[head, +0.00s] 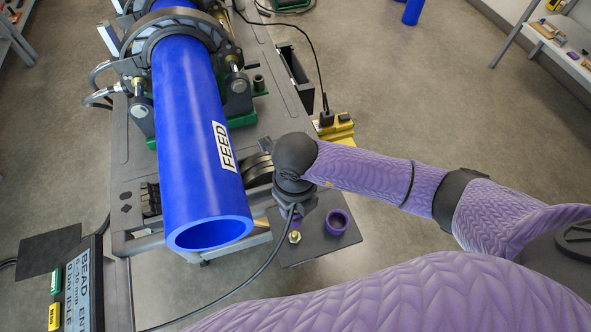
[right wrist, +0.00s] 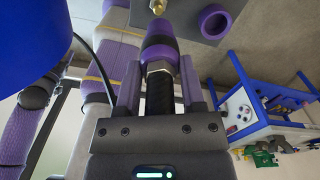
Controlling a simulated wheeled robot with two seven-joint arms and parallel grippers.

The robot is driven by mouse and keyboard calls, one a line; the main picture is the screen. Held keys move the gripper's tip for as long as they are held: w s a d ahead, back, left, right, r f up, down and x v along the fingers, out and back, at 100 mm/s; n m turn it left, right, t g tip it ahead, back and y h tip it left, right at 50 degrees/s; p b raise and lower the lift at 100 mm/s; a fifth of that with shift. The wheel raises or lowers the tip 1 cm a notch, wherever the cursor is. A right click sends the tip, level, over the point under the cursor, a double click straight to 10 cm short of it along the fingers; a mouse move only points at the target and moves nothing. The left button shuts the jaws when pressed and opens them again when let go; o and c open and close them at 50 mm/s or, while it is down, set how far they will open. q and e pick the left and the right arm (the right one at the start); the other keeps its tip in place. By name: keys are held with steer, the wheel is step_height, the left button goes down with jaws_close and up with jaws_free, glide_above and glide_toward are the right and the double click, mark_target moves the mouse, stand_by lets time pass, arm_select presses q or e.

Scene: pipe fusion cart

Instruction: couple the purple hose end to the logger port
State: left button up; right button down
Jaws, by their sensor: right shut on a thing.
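My right gripper (right wrist: 160,72) is shut on the purple hose end (right wrist: 158,35), which has a purple collar, a metal hex nut and a black hose below. In the head view my right wrist hides most of the gripper, and a bit of the purple hose end (head: 295,218) shows beneath it. A brass port fitting (head: 295,237) stands on a dark plate (head: 318,249), just in front of the hose end. In the right wrist view the brass fitting (right wrist: 158,6) is in line with the hose end's tip; I cannot tell whether they touch. My left gripper is not in view.
A purple ring (head: 338,222) sits on the plate, right of the brass fitting. A large blue pipe marked FEED (head: 195,130) lies clamped in the cart, close left of my wrist. The black hose (head: 262,272) trails to the lower left. A yellow item (head: 337,130) is behind my forearm.

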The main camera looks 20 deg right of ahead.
mark_target(295, 219)
steer(key=shift+s+a+r, duration=0.1)
steer(key=shift+s+a, duration=0.1)
steer(key=shift+f, duration=0.2)
steer(key=shift+d, duration=0.15)
step_height(295, 219, down, 5)
steer(key=b, duration=0.4)
steer(key=shift+f+b, duration=0.35)
steer(key=shift+b, duration=0.1)
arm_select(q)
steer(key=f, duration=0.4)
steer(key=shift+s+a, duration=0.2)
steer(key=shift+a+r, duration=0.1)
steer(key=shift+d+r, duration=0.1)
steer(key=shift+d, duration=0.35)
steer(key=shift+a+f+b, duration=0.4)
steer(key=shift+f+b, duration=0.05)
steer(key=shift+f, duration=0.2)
arm_select(e)
steer(key=shift+f, duration=0.7)
